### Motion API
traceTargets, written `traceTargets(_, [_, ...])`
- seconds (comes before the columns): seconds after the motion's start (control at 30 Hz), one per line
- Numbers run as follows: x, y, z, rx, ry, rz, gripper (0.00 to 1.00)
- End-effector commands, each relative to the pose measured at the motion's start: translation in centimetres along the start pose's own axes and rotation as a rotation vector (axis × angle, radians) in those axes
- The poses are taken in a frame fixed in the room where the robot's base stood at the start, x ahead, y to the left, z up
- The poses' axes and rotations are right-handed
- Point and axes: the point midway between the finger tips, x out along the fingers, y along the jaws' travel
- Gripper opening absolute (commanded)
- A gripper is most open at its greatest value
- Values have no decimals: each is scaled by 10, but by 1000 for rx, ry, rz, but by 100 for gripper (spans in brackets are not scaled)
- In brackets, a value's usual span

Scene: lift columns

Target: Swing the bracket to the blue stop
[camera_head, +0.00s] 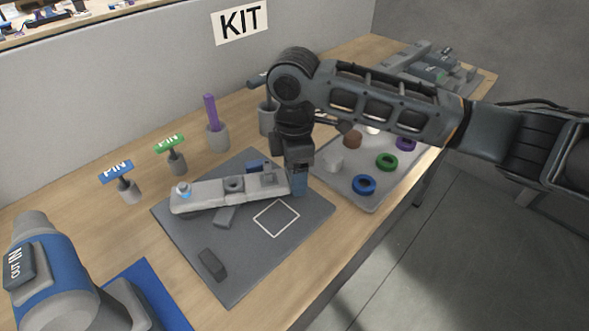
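The bracket (208,194) is a long pale grey bar lying across the dark grey plate (240,270). Its left end carries a small blue-and-white round part (183,191). A raised round part sits near its middle. A small dark blue block (255,166), which looks like the blue stop, shows just behind the bracket's right half. My gripper (298,186) points down at the bracket's right end, very close to it; contact is unclear. A bluish part shows at its fingers. The finger gap is hidden, so I cannot tell whether it is open or shut.
A dark block (212,264) and a white square outline (262,229) are on the plate's front part. A grey tray (345,190) with coloured rings lies to the right.

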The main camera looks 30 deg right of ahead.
Motion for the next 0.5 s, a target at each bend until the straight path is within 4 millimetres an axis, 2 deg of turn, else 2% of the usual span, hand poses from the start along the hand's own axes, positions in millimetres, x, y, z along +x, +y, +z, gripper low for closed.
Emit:
traceTargets(0.03, [0,0,0,0,0,0,32])
traceTargets(0.23, [0,0,0,0,0,0,14])
traceTargets(0.5, [0,17,-2,-74,0,0,14])
